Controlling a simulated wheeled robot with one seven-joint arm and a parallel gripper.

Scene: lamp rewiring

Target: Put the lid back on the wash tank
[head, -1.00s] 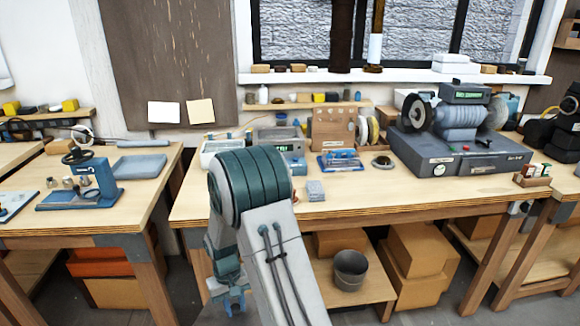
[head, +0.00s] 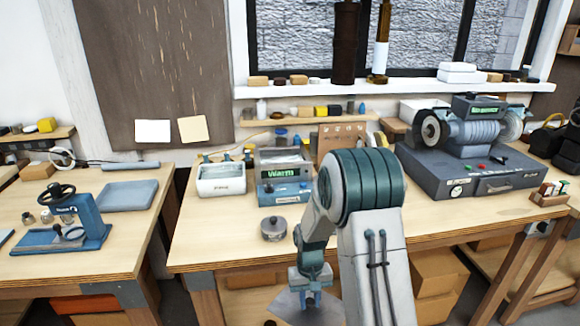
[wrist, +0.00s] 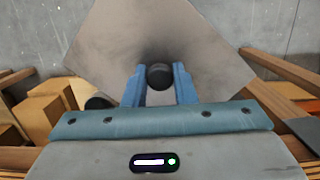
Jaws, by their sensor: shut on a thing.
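My gripper (head: 304,297) is low in front of the bench's front edge in the head view. It is shut on the black knob (wrist: 160,77) of a flat grey lid (wrist: 205,45). The lid (head: 290,306) hangs below the fingers, in front of the bench and apart from it. A grey and blue box with a green display reading "Warm" (head: 284,190) stands on the bench, beyond and left of my arm. It looks like the wash tank; I cannot tell clearly whether its top is open.
A white tub (head: 222,181) stands left of the "Warm" box. A small round grey pot (head: 274,229) sits near the bench's front. A bench grinder (head: 465,127) is at the right. A blue press (head: 62,222) is on the left bench. The bench front left of the pot is clear.

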